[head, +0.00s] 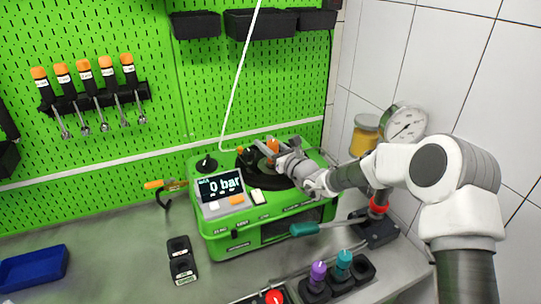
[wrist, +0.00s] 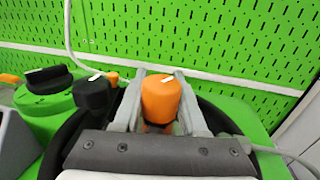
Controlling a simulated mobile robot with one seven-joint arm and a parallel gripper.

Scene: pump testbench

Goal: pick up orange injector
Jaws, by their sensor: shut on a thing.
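The orange injector (wrist: 162,98) stands between the two fingers of my gripper (wrist: 158,92) in the wrist view, its round orange top showing. The fingers press on its two sides. In the head view, my gripper (head: 272,149) is over the top of the green testbench (head: 212,241), with an orange bit of the injector (head: 272,145) showing at the fingers. The injector's lower part is hidden by my gripper, so I cannot tell whether it is seated or lifted.
A black knob (wrist: 92,92) is close to the left finger. Purple (head: 318,272) and teal (head: 343,262) injectors stand in black holders at the front. A pressure gauge (head: 403,125) and an amber jar (head: 363,136) are to the right. The green pegboard (head: 200,90) stands behind.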

